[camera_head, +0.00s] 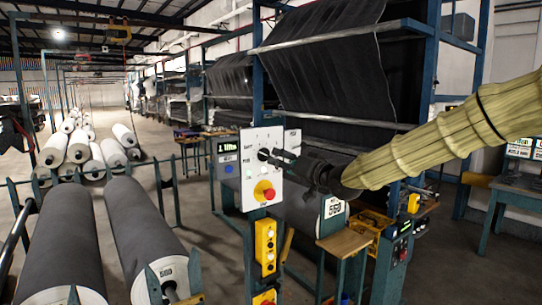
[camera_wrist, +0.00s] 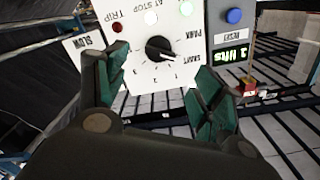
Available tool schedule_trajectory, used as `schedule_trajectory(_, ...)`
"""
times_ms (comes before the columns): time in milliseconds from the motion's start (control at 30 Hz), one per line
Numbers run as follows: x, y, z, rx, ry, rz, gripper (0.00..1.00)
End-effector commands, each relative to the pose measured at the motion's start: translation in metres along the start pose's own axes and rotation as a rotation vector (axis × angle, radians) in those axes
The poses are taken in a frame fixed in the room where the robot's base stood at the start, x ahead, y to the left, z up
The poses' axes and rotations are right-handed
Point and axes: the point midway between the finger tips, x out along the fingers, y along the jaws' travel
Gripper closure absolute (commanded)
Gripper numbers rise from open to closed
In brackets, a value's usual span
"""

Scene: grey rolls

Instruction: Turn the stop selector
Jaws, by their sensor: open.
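The stop selector is a black round knob with a pale pointer line on a white panel (camera_head: 255,172). In the wrist view the knob (camera_wrist: 159,48) sits ahead of my fingers, with printed numbers and words around it. In the head view the knob (camera_head: 263,154) is just left of my fingertips. My gripper (camera_head: 281,158) comes in from the right, its fingers toward the panel. In the wrist view my gripper (camera_wrist: 162,92) is open, one green-padded finger on each side below the knob. I see no contact with the knob.
A red push button (camera_head: 264,191) on yellow sits below the knob. A blue button (camera_wrist: 234,16) and a green display (camera_wrist: 231,54) are right of the panel in the wrist view. A yellow control box (camera_head: 265,247) hangs lower. Dark rolls (camera_head: 140,230) lie at left.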

Motion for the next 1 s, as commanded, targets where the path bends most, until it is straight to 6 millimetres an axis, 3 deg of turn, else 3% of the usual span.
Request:
schedule_trajectory(300,0.051,-0.002,-0.001,-0.001,-0.002,0.0,0.32)
schedule_trajectory(500,0.07,-0.001,-0.001,-0.001,-0.001,0.0,0.32)
schedule_trajectory(933,0.076,0.0,0.001,0.0,0.0,0.0,0.32)
schedule_trajectory(1000,0.076,0.0,0.001,0.0,0.0,0.0,0.45)
